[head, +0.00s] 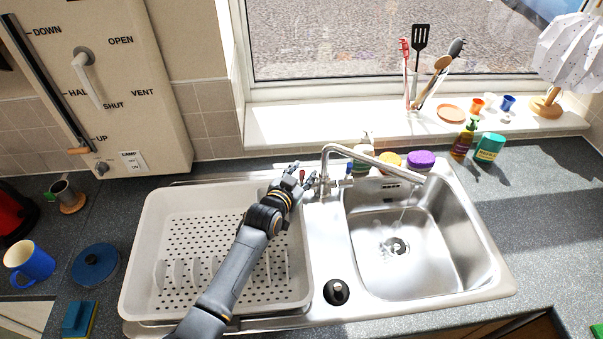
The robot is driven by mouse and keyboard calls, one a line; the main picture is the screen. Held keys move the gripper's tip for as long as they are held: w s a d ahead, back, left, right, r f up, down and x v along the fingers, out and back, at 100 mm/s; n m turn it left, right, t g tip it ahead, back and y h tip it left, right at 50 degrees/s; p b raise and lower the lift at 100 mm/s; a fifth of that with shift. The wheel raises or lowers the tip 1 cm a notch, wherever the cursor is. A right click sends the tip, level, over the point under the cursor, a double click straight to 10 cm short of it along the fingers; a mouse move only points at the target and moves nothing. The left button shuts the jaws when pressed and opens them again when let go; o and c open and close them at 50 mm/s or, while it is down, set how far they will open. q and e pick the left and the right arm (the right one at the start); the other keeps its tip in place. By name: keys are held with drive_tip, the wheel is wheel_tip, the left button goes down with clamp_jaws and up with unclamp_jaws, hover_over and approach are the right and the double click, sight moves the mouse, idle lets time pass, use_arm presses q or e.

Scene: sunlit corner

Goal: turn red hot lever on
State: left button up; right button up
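The steel tap (326,172) stands behind the sink, its long spout reaching right over the basin. The small red hot lever (302,174) is on the tap's left side, partly hidden by my gripper. A small blue lever (348,168) is on the tap's right side. My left gripper (299,177) reaches over the drying rack to the tap's left side. Its fingers look spread, with the red lever between or just behind them; I cannot tell whether they touch it. My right gripper is not in view.
A white drying rack (170,215) lies under my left arm. The steel basin (440,245) is right of it, with a black plug (336,291) between. A blue mug (33,262) is at far left.

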use_arm(q)
drive_tip(key=v, duration=1.2)
